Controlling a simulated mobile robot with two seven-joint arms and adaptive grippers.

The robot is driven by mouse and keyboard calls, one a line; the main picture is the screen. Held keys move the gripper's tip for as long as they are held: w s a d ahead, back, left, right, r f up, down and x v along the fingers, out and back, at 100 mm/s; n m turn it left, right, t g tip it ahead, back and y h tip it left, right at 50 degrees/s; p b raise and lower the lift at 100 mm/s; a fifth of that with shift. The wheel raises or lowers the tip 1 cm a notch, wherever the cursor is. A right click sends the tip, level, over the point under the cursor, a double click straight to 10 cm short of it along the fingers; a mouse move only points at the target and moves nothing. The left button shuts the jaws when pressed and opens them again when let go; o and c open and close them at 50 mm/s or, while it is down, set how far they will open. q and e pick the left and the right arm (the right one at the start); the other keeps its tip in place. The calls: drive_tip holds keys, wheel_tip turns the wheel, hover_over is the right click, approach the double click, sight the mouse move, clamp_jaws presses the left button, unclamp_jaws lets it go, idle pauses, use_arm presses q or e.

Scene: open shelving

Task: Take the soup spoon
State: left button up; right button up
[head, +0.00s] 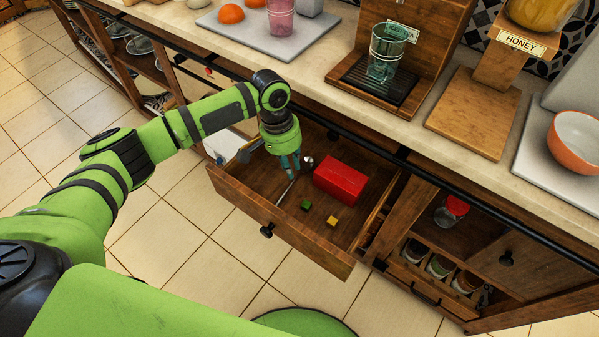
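A metal spoon (286,191) lies in the open wooden drawer (300,247). Its thin handle slants toward the drawer front, and a shiny rounded part shows just right of my fingers. My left gripper (291,170) points down into the drawer, with its teal fingertips over or beside the spoon. The fingers hide part of the spoon, and I cannot tell whether they touch it or are closed on it. My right gripper is not in view.
A red box (340,181), a green cube (306,205) and a yellow cube (332,220) lie in the drawer. The counter above holds a glass (385,55) on a dispenser and an orange bowl (577,140). An open compartment with jars (440,266) is at the right.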

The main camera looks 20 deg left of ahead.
sight(295, 181)
use_arm(q)
drive_tip(key=f, duration=0.3)
drive_tip(key=d+f, duration=0.1)
drive_tip(key=shift+w+f, duration=0.1)
drive_tip(key=shift+f, duration=0.3)
clamp_jaws()
